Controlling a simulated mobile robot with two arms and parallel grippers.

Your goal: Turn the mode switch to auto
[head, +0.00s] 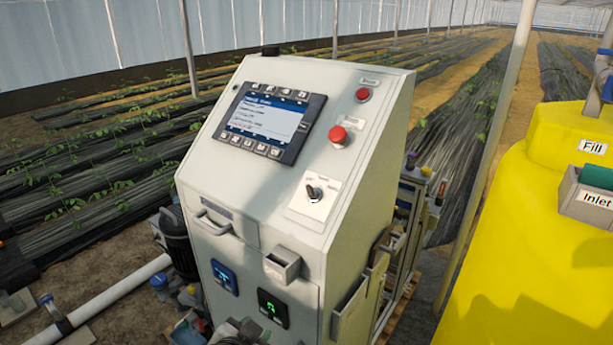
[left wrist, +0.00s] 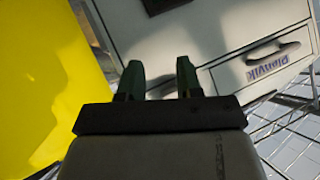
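The mode switch (head: 314,192) is a small dark knob on a white label plate (head: 318,204), low on the right of the cabinet's sloping panel. Its label is too small to read, so I cannot tell which position it points to. My left gripper (left wrist: 158,75) shows in the left wrist view with its two dark green fingers apart and nothing between them. A pale cabinet front with a labelled drawer (left wrist: 268,65) lies beyond the fingers. The switch does not show in that view. My right gripper is not in view.
The grey cabinet (head: 255,190) carries a screen (head: 268,122), a red mushroom button (head: 338,136) and a smaller red button or lamp (head: 363,94). A small open box (head: 282,265) juts from its front. A yellow tank (head: 530,240) stands right.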

